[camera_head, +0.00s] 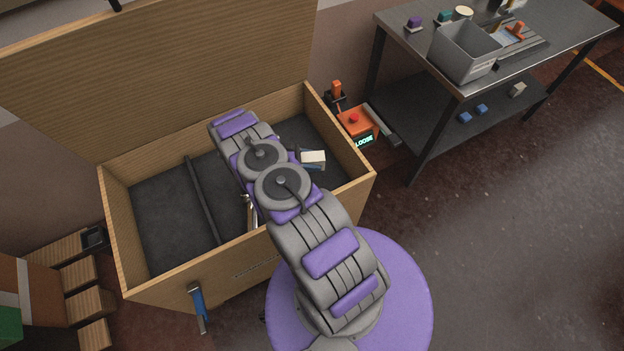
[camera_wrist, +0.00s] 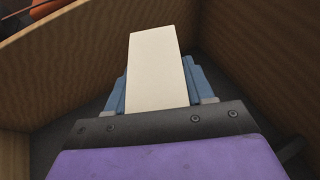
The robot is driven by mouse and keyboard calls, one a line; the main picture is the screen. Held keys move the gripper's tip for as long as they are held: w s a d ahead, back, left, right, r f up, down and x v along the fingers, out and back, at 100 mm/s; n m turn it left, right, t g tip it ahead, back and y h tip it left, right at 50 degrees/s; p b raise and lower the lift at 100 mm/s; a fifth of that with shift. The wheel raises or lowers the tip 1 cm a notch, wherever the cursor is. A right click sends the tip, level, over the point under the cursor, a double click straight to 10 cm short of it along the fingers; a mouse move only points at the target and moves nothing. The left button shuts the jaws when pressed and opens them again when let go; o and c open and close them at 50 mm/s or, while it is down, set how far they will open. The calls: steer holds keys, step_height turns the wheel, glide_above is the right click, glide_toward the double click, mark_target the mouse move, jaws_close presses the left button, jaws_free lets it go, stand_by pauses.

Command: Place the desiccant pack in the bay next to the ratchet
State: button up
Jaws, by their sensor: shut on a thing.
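The desiccant pack is a plain off-white block (camera_head: 314,157) at the right end of the open wooden crate (camera_head: 118,235). In the wrist view the pack (camera_wrist: 157,70) stands out between the blue fingers of my gripper (camera_wrist: 160,92), which is shut on it. In the head view my gripper (camera_head: 309,160) is over the crate's right part; its height above the floor is unclear. A shiny metal piece (camera_head: 250,212), possibly the ratchet, shows beside my arm near the front wall, mostly hidden. A dark divider (camera_head: 201,200) splits the crate floor.
The crate's raised lid (camera_head: 160,75) stands behind it. An orange box (camera_head: 357,122) reading "LOOSE" sits right of the crate. A metal table (camera_head: 545,45) with a grey bin (camera_head: 465,52) stands at upper right. The left bay is empty; my arm hides much of the middle.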

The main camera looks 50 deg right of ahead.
step_height(320, 180, down, 10)
steer(key=b, duration=0.2)
steer(key=shift+r+b, duration=0.1)
steer(key=shift+b, duration=0.25)
steer(key=o, duration=1.2)
